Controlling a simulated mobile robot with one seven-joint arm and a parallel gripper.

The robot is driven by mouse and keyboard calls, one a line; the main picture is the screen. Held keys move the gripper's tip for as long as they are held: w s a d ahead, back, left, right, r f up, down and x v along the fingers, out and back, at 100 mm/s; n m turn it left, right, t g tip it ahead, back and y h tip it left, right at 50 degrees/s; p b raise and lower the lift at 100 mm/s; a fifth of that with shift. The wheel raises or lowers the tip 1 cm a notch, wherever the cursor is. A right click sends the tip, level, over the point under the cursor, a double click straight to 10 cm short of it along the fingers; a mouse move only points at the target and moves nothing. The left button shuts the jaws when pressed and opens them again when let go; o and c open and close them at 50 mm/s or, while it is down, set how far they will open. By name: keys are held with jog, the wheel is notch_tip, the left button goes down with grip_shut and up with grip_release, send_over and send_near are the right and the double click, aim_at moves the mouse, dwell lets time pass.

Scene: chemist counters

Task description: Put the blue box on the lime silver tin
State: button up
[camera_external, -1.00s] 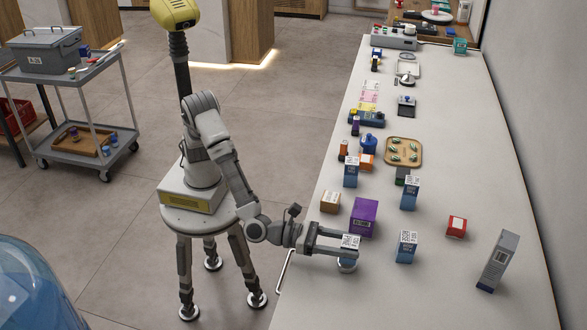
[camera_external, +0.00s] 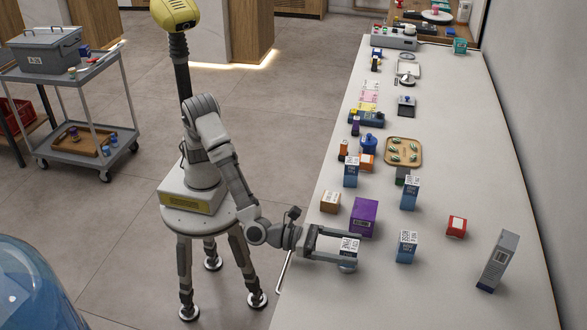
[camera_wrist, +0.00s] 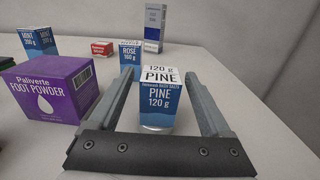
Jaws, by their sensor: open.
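The blue box (camera_wrist: 157,100), labelled PINE 120 g, stands upright between the fingers of my gripper (camera_wrist: 160,76) in the wrist view, with a gap on each side. Its white top (camera_external: 349,244) shows in the external view, where the lower finger hides most of its side. A round silver tin (camera_external: 348,267) shows directly beneath the box, and the box appears to rest on it. The tin's label cannot be read. My gripper (camera_external: 358,248) is open around the box, low over the counter.
A purple foot powder box (camera_wrist: 52,88) stands close at left. Blue boxes (camera_external: 406,247) (camera_external: 410,194), a red box (camera_external: 456,226) and a tall grey box (camera_external: 497,262) stand farther off. The counter (camera_external: 440,290) is clear at the front right.

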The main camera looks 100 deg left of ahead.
jog(key=s+p, duration=0.2)
jog(key=s, duration=1)
jog(key=shift+r, duration=0.1)
jog(key=shift+p, duration=0.3)
